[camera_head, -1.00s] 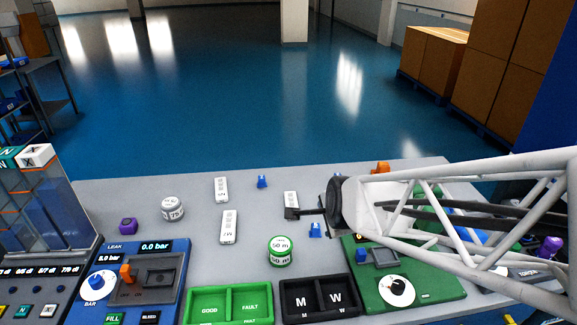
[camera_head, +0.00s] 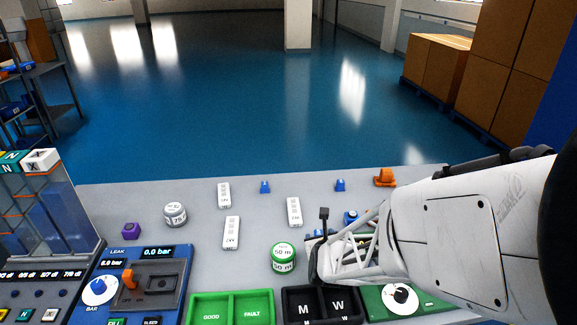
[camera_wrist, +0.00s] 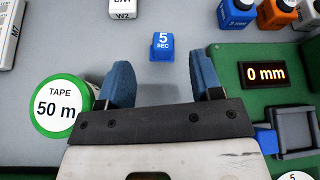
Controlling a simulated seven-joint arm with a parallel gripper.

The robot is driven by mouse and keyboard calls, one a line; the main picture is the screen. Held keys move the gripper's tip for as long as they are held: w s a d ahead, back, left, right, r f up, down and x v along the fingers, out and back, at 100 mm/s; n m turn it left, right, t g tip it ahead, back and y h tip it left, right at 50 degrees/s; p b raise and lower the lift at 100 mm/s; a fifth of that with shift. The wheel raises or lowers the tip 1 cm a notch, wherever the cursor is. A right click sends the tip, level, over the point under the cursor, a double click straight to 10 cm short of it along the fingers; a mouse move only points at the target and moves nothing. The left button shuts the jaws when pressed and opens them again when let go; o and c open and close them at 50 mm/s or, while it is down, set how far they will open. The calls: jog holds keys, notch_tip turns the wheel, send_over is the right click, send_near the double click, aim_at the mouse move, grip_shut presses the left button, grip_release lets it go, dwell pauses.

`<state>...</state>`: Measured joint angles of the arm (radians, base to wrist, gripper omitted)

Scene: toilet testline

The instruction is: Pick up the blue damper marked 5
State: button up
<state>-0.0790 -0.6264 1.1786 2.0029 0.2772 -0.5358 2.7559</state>
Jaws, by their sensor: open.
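The blue damper marked "5 SEC" (camera_wrist: 163,47) stands on the grey bench in the wrist view, ahead of my gripper (camera_wrist: 160,70). My gripper is open, with its two blue-padded fingers apart and nothing between them. The damper lies just beyond the fingertips, roughly centred between them and apart from both.
A green-rimmed 50 m tape (camera_wrist: 56,107) sits close to the left finger. A green panel with a 0 mm display (camera_wrist: 268,75) lies to the right. White blocks (camera_head: 294,211) and other blue dampers (camera_head: 265,187) stand farther back. Black M/W trays (camera_head: 318,303) are in front.

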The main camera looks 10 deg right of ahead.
aim_at(318, 233)
jog(key=shift+w+d+f+m+t+h, duration=0.15)
jog(key=shift+f+m+t+h, duration=0.2)
jog(key=shift+f+m, duration=1.1)
jog(key=shift+w+r, duration=0.1)
jog(key=shift+x, duration=1.2)
jog(key=shift+w, duration=0.1)
jog(key=shift+x, duration=2.55)
jog(key=c, duration=1)
